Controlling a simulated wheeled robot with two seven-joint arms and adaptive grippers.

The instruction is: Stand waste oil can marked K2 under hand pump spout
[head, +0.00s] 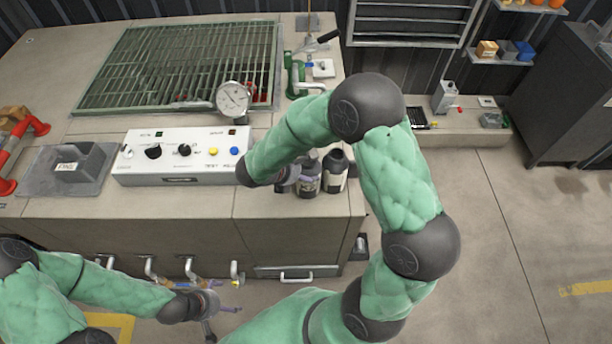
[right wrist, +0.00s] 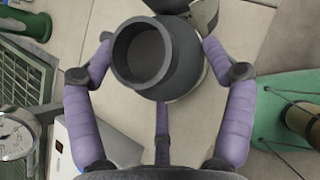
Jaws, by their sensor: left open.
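Two dark cans with pale labels stand side by side at the bench's right front: a left can (head: 308,178) and a right can (head: 335,172). I cannot read a K2 mark on either. My right gripper (head: 290,179) is at the left can. In the right wrist view its purple fingers (right wrist: 158,70) lie around a dark can (right wrist: 142,55); firm contact is unclear. My left gripper (head: 222,304) is open and empty, low before the bench front.
A white control box (head: 180,180), a pressure gauge (head: 233,98) and a green grating (head: 180,65) occupy the bench's left and back. A grey bin (head: 75,165) is at far left. Pipe outlets (head: 190,268) stick out of the bench front.

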